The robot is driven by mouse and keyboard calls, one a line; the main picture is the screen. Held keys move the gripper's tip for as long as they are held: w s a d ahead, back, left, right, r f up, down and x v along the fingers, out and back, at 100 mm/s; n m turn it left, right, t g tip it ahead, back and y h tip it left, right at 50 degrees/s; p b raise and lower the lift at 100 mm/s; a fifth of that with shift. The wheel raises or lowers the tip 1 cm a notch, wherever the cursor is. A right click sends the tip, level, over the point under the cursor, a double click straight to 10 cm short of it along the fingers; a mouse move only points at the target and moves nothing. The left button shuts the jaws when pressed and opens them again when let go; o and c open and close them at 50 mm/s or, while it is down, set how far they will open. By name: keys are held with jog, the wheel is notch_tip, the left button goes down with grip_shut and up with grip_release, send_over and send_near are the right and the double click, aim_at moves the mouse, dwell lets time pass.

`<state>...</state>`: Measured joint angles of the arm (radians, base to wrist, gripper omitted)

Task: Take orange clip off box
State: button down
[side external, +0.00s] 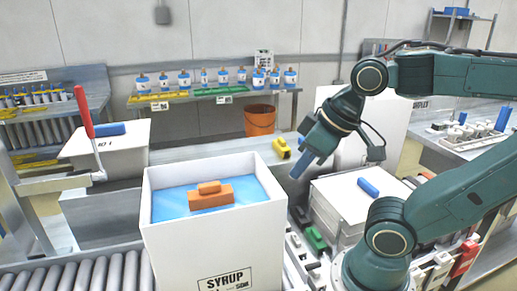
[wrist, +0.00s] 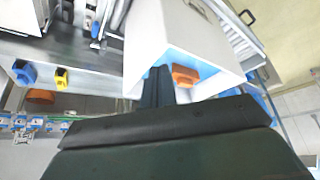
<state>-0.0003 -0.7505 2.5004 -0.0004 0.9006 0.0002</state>
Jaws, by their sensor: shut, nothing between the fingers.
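The orange clip (side external: 211,198) is a blocky piece with a smaller raised part on top. It sits on the blue liner (side external: 253,190) inside the open white box (side external: 215,256), which is labelled SYRUP. My gripper (side external: 300,172) is up and to the right of the box, apart from the clip, with its fingers pointing down and left. In the wrist view the fingers (wrist: 158,78) are together and empty. There the orange clip (wrist: 185,75) shows just right of the fingertips, against the blue liner in the white box (wrist: 180,25).
The box stands by a roller conveyor (side external: 95,274). A red-handled lever (side external: 84,112) is at left. A white carton (side external: 345,205) with a blue piece on top stands right of the box. A yellow clip (side external: 281,148) and green clip (side external: 315,239) lie nearby. An orange bucket (side external: 260,120) is behind.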

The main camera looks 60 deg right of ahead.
jog(key=c, duration=2.1)
grip_release()
jog(key=o, duration=1.2)
jog(key=shift+w+a+r+n+g+y, duration=0.1)
jog(key=shift+w+r+n+g+y, duration=0.35)
jog(key=shift+w+n, duration=1.5)
jog(key=shift+w+d+r+n+y, duration=0.1)
jog(key=shift+w+r+n+y, duration=0.65)
jog(key=shift+w, duration=2.1)
jog(key=shift+w+a+r+n+g+y, duration=0.2)
jog(key=shift+w+n+y, duration=0.7)
jog(key=shift+w+n, duration=1.2)
jog(key=shift+w+f+m, duration=0.1)
jog(key=shift+w+m, duration=0.2)
